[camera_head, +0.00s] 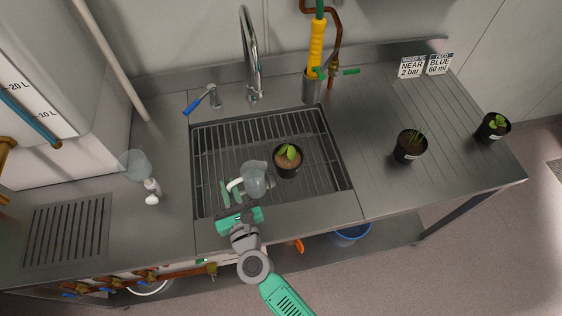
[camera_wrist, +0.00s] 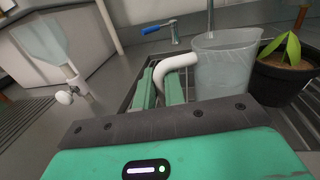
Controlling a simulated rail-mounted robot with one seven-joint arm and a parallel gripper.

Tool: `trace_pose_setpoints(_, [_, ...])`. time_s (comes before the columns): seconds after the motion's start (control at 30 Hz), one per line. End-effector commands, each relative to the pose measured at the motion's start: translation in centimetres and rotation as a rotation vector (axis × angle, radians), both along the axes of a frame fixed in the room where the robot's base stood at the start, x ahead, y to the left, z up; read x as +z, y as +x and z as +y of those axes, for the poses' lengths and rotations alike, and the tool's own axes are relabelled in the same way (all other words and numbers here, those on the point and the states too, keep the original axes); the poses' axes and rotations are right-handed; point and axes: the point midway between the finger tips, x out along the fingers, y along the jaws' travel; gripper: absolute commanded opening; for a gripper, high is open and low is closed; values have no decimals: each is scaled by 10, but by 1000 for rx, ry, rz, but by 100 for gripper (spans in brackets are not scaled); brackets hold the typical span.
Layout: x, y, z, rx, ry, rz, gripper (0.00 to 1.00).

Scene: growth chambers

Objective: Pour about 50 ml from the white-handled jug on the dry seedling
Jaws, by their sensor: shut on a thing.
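The white-handled jug (camera_head: 256,180) is a clear cup held over the sink grid, just left of a potted seedling. In the wrist view the jug (camera_wrist: 226,65) looks upright, and the water level in it cannot be made out. My green gripper (camera_head: 232,192) is shut on the white handle (camera_wrist: 178,64). The potted seedling (camera_head: 287,158) has a black pot, pale brown soil and a few green leaves, and stands on the sink grid. It also shows at the right of the wrist view (camera_wrist: 286,72), close beside the jug.
Two more potted plants stand on the right drainboard, one with thin shoots (camera_head: 409,146) and one leafy (camera_head: 493,127). A tap (camera_head: 250,60) and a yellow-handled hose (camera_head: 316,50) rise behind the sink. A clear vessel with a white valve (camera_head: 137,165) is at left. Signs (camera_head: 411,67) stand at back right.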

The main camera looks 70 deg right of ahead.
Motion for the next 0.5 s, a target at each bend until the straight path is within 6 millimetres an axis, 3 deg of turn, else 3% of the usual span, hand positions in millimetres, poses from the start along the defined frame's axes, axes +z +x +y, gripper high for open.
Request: trace_pose_setpoints(0.5, [23, -6, -9, 1, 114, -76, 0])
